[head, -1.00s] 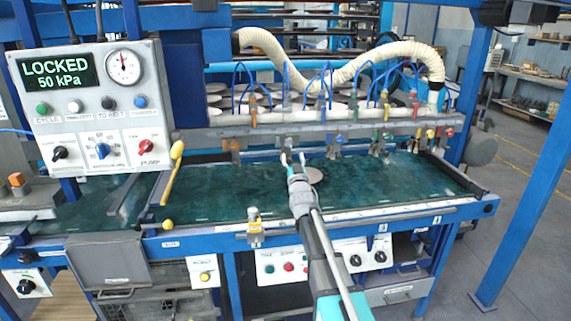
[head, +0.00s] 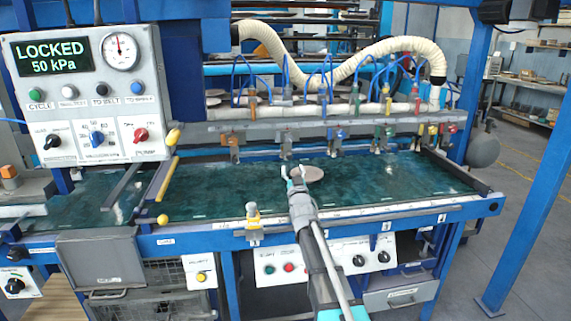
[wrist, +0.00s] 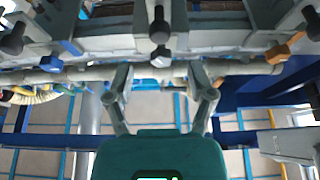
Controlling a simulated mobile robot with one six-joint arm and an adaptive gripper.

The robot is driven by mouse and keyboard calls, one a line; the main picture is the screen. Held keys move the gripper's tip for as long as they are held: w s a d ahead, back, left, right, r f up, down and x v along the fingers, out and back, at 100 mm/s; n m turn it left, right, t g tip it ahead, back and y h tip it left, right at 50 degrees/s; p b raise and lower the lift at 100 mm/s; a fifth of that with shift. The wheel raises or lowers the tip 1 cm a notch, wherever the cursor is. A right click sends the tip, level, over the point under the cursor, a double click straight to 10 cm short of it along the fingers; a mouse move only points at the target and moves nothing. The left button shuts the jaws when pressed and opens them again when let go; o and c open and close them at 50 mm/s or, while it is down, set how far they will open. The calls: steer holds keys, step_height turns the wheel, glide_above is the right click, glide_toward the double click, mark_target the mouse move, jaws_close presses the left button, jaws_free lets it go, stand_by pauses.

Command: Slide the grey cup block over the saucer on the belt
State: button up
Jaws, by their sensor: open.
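The grey cup block (head: 286,143) hangs from the front rail, between an orange and a blue one. In the wrist view, the grey block (wrist: 160,28) with its dark knob is centred ahead of the fingers. The round, pale saucer (head: 310,174) lies flat on the green belt (head: 220,190), a little right of and below the block in the head view. My gripper (head: 294,171) is open and empty. It shows below the block, with its right finger beside the saucer's left edge in the picture. In the wrist view my gripper (wrist: 162,85) has clear space between its fingers.
The rail (head: 320,127) also carries an orange block (head: 234,148) and a blue block (head: 338,145), with several more to the right. A control panel (head: 85,95) reads LOCKED, 50 kPa. A yellow-knobbed lever (head: 168,178) stands left. The belt is otherwise largely clear.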

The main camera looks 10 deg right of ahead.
mark_target(290, 159)
steer(key=shift+f+p+x, duration=0.2)
steer(key=shift+p+x, duration=0.4)
steer(key=shift+x, duration=1.2)
steer(key=shift+f+p+x, duration=0.2)
steer(key=shift+p+x, duration=0.35)
steer(key=shift+x, duration=1.2)
steer(key=shift+w, duration=0.15)
jaws_close()
